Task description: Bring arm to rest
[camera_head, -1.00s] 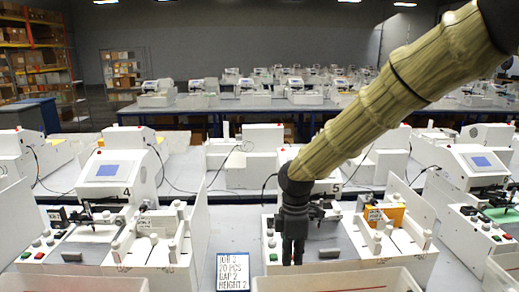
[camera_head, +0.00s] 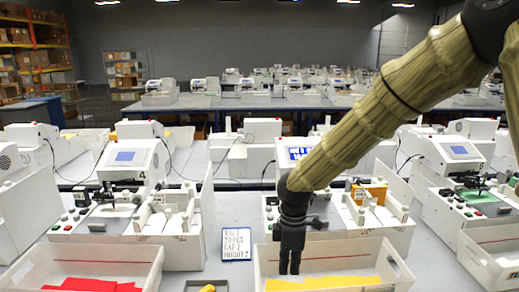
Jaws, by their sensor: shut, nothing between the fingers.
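My arm, in a tan ribbed sleeve, comes in from the upper right in the head view. My gripper (camera_head: 289,262) hangs at its end, pointing straight down, with its dark fingers shut and nothing between them. It shows in front of the middle white plotter machine (camera_head: 330,218) and over the back part of a white bin (camera_head: 335,258) with yellow pieces (camera_head: 330,284) in it. I cannot tell how high above the bin the fingertips are.
A second white bin (camera_head: 95,262) holds red pieces (camera_head: 100,286) at lower left. A job sign (camera_head: 236,244) stands between the bins. White machine 4 (camera_head: 125,195) is at left, another machine (camera_head: 465,190) at right. An orange block (camera_head: 372,192) sits on the middle machine.

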